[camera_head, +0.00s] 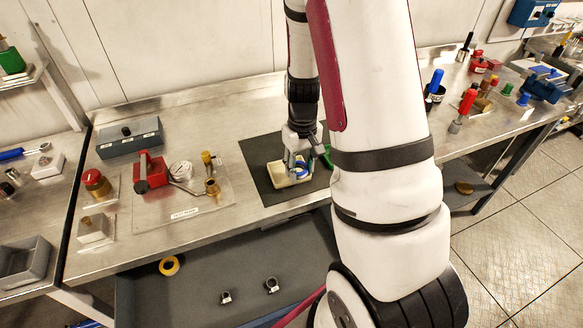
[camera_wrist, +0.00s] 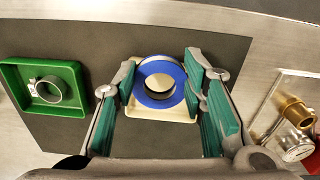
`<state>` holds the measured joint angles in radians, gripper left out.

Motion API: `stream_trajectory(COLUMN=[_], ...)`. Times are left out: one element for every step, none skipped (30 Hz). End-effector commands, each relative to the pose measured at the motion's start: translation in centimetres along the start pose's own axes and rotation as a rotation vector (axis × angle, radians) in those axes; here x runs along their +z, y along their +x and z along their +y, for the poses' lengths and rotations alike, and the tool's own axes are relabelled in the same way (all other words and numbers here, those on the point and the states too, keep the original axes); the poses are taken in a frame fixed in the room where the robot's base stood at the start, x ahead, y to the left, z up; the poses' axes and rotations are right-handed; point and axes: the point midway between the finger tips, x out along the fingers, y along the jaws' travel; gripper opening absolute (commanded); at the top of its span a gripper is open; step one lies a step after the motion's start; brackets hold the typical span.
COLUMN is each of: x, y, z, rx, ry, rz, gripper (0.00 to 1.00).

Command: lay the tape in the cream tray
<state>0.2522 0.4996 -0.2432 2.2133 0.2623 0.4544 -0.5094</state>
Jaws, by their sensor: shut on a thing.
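The tape, a round roll with a blue rim (camera_wrist: 158,101), is between the fingers of my gripper (camera_wrist: 160,75) in the wrist view. My gripper is shut on it, a green-padded finger at each side. The cream tray (camera_wrist: 184,115) lies directly behind the roll in this view; I cannot tell whether the roll touches its floor. In the head view, my gripper (camera_head: 298,164) points down over the cream tray (camera_head: 281,180) on the dark mat (camera_head: 260,154), with a bit of blue showing between the fingers.
A green tray (camera_wrist: 75,105) holding a metal ring clamp (camera_wrist: 49,91) sits left of the cream tray in the wrist view. Brass and steel fittings (camera_wrist: 296,113) lie right of the mat. A grey box (camera_head: 130,140) and red tool (camera_head: 150,172) stand further left on the bench.

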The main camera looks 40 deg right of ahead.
Motion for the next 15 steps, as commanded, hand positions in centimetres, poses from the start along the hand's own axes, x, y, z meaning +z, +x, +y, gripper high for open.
stream_trajectory(x=[-1.0, -1.6, -2.1, -2.5, -2.8, -3.1, -3.3, -3.4, -3.6, -3.9, -4.2, -4.4, -4.2, -4.2, -4.1], y=[0.1, 0.1, 0.2, 0.2, 0.3, 0.3, 0.3, 0.3, 0.4, 0.4, 0.4, 0.7, 1.2, 1.7, 2.3], z=[-0.2, -0.3, -0.4, -0.5, -0.5, -0.6, -0.6, -0.6, -0.7, -0.7, -0.8, -0.8, -0.8, -0.8, -0.8], rx=[0.001, 0.001, 0.001, 0.001, 0.001, 0.001, 0.001, 0.001, 0.0, 0.0, 0.0, 0.0, 0.0, 0.0, 0.0], ry=[-0.002, -0.001, -0.001, -0.001, -0.001, -0.001, -0.001, -0.001, -0.001, -0.001, -0.001, 0.0, 0.001, 0.002, 0.002], rz=[0.0, 0.001, -0.001, 0.0, 0.0, 0.0, 0.0, 0.0, 0.0, -0.001, -0.001, -0.002, -0.005, -0.005, -0.006], gripper=[0.19, 0.19, 0.19, 0.19, 0.19, 0.19, 0.19, 0.19, 0.19, 0.19, 0.19, 0.19, 0.19, 0.19, 0.19])
